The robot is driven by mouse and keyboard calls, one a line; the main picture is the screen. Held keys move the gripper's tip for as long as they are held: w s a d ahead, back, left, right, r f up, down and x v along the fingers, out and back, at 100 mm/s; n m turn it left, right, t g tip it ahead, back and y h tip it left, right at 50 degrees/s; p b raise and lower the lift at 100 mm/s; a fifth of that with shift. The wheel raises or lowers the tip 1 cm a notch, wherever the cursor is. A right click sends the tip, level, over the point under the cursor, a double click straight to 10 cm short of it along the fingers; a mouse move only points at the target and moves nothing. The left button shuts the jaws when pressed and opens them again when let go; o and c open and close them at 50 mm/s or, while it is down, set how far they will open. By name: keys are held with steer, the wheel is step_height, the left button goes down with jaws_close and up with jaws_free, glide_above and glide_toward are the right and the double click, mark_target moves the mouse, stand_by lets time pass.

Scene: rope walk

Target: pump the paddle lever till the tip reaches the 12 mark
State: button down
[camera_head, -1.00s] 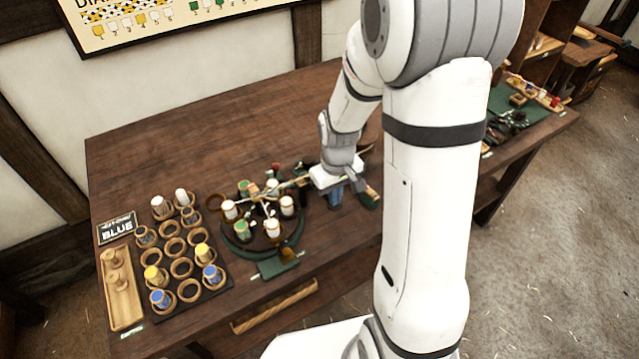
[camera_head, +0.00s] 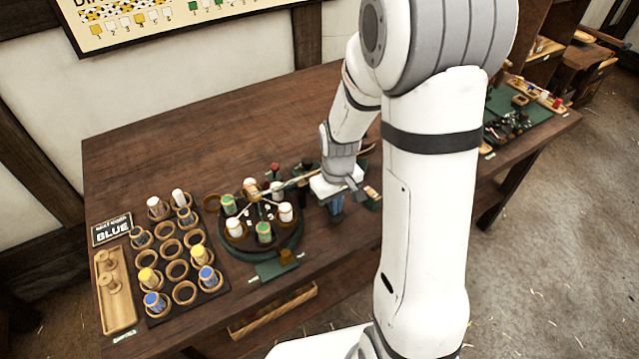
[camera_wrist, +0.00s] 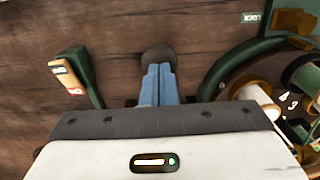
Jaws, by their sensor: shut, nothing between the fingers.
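My gripper (camera_head: 336,206) points down over the bench, just right of the round bobbin wheel. In the wrist view its blue fingers (camera_wrist: 158,84) are together with nothing between them. A dark rounded piece (camera_wrist: 160,56) shows just beyond the fingertips; I cannot tell whether it is the paddle lever or whether the fingers touch it. A green upright with a tan labelled block (camera_wrist: 66,76) stands left of the fingers in the wrist view, apart from them. It also shows right of my gripper in the head view (camera_head: 372,194). No 12 mark or tip is readable.
The wheel (camera_head: 291,243) carries several white and green bobbins close beside my gripper. A ring rack (camera_head: 212,292) with several bobbins, a wooden tray (camera_head: 117,305) and a BLUE sign (camera_head: 112,230) are at left. The bench's back (camera_head: 210,135) is clear.

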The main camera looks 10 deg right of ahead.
steer(key=shift+f+b, duration=0.3)
stand_by(0.6)
steer(key=shift+w+r+p, duration=0.15)
steer(key=shift+r+p, duration=2.15)
steer(key=shift+r, duration=0.85)
steer(key=shift+r, duration=0.25)
steer(key=s+r+m+t, duration=0.3)
steer(key=s+r, duration=1.1)
steer(key=r, duration=0.2)
steer(key=shift+r+m, duration=0.3)
steer(key=shift+r, duration=0.05)
steer(key=shift+a, duration=0.1)
